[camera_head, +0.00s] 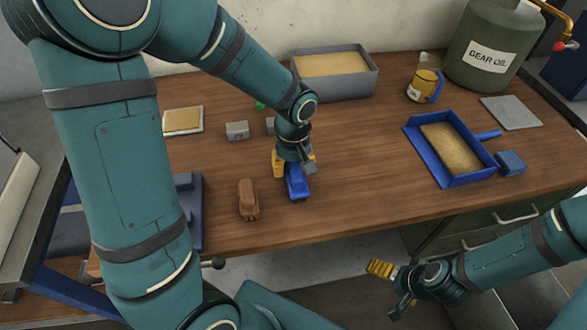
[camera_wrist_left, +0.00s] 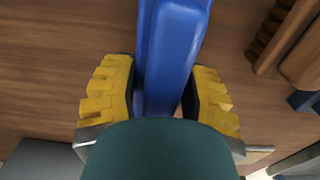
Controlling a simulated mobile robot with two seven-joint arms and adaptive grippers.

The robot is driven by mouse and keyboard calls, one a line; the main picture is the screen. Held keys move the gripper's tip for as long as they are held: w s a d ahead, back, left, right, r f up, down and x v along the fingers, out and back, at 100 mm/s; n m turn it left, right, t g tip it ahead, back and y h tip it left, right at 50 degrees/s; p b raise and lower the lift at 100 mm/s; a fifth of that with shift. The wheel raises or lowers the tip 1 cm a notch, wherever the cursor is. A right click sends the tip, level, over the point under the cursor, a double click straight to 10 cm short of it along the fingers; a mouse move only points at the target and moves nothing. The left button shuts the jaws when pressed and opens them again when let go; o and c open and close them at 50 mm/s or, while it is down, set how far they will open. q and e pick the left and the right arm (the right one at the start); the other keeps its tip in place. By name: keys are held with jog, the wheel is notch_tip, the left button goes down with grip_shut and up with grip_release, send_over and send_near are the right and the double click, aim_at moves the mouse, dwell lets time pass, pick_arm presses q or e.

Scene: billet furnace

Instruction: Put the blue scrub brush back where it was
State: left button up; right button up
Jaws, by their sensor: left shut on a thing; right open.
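The blue scrub brush (camera_head: 296,182) is at the middle of the wooden bench, near its front edge. My left gripper (camera_head: 293,165) points down over it, with yellow fingers on both sides of it. In the left wrist view the blue brush (camera_wrist_left: 172,50) runs between the two yellow fingers (camera_wrist_left: 162,95), which are shut on it. I cannot tell whether the brush touches the bench top. My right gripper (camera_head: 390,285) is open and empty, low in front of the bench at the right.
A brown brush (camera_head: 248,199) lies just left of the blue one. Small grey blocks (camera_head: 237,130) lie behind. Bench wood between brush and dustpan is clear.

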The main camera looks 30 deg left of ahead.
pick_arm(q)
jog(key=shift+f, duration=0.25)
jog(key=shift+f, duration=0.1)
jog(key=shift+f, duration=0.15)
jog(key=o, duration=1.1)
jog(key=shift+c, duration=0.2)
jog(key=shift+r, duration=0.25)
notch_tip(320, 180, up, 10)
jog(key=p, duration=0.2)
jog(key=shift+r+p, duration=0.25)
jog(key=shift+p, duration=0.15)
jog(key=shift+r, duration=0.75)
